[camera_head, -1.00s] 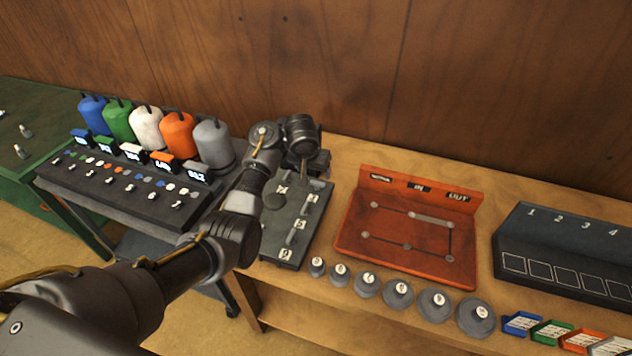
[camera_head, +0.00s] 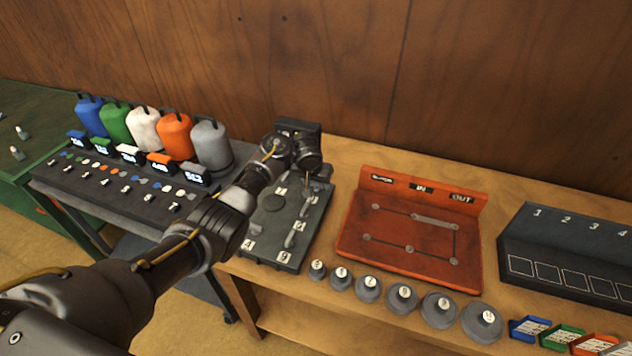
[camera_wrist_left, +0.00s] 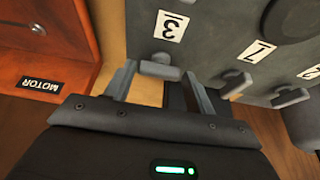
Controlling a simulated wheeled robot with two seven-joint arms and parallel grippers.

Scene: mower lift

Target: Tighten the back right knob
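A dark grey panel (camera_head: 258,228) with numbered labels and a row of small knobs lies on the wooden bench. It also shows in the left wrist view (camera_wrist_left: 215,25). My left gripper (camera_head: 317,178) is over the panel's back right corner. In the left wrist view the left gripper (camera_wrist_left: 155,85) has its two fingers apart, one on either side of the end bar-shaped knob (camera_wrist_left: 160,68) beside a label reading 3. I cannot tell whether either finger touches it. In the head view my wrist largely hides this back right knob. My right gripper is not in view.
An orange board (camera_head: 405,262) stands close to the panel's right. Round grey weights (camera_head: 440,310) line the bench front. A dark numbered box (camera_head: 570,250) is further right. Coloured bottles (camera_head: 175,133) stand on a rack to the left. A wooden wall (camera_head: 480,90) is behind.

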